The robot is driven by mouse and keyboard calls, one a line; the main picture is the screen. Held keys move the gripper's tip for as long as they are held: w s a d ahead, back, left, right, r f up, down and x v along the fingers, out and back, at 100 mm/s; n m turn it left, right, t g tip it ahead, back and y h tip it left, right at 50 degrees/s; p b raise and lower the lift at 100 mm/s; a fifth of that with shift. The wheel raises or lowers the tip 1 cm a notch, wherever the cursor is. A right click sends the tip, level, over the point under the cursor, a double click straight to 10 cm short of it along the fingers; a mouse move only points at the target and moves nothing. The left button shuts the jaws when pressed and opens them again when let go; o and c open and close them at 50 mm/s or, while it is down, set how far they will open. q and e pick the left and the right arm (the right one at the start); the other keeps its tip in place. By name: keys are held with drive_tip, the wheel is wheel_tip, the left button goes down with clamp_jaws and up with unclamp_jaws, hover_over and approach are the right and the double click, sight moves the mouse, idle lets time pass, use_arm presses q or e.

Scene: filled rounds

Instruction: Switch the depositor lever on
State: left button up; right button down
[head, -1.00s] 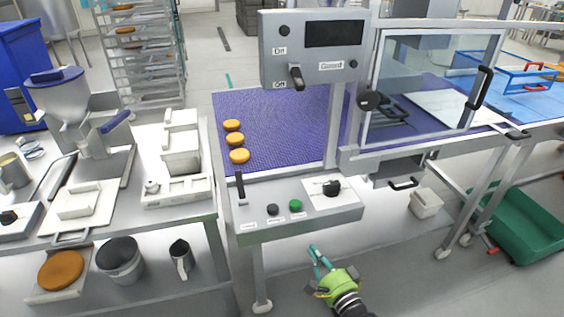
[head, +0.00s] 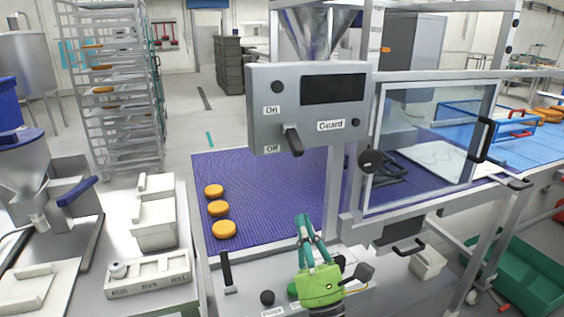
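A grey control box (head: 262,90) stands over the purple belt, marked On above and Off below. Its black-tipped lever (head: 293,142) points down, with its end beside the Off label. My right gripper (head: 303,218), green with teal fingers, is in front of and below the box, its fingers pointing up towards the lever. It is apart from the lever and nothing shows between its fingers. The fingertips look close together, but from this angle I cannot tell whether it is open or shut. My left gripper is not in view.
The lower console (head: 245,300) has a black upright handle (head: 226,270) and knobs, partly hidden by my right gripper. Orange rounds (head: 219,208) lie on the purple belt (head: 262,180). A clear guard door (head: 425,125) stands right of the box. A hopper (head: 318,30) sits behind.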

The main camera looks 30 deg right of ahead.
sight(293, 139)
use_arm(q)
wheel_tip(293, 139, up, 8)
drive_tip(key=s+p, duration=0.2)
drive_tip(key=p, duration=0.6)
use_arm(e)
drive_tip(key=w+d+r, duration=0.1)
drive_tip(key=w+r, duration=0.3)
drive_tip(key=r, duration=0.6)
drive_tip(key=shift+w+r, duration=0.25)
drive_tip(key=shift+r, duration=0.1)
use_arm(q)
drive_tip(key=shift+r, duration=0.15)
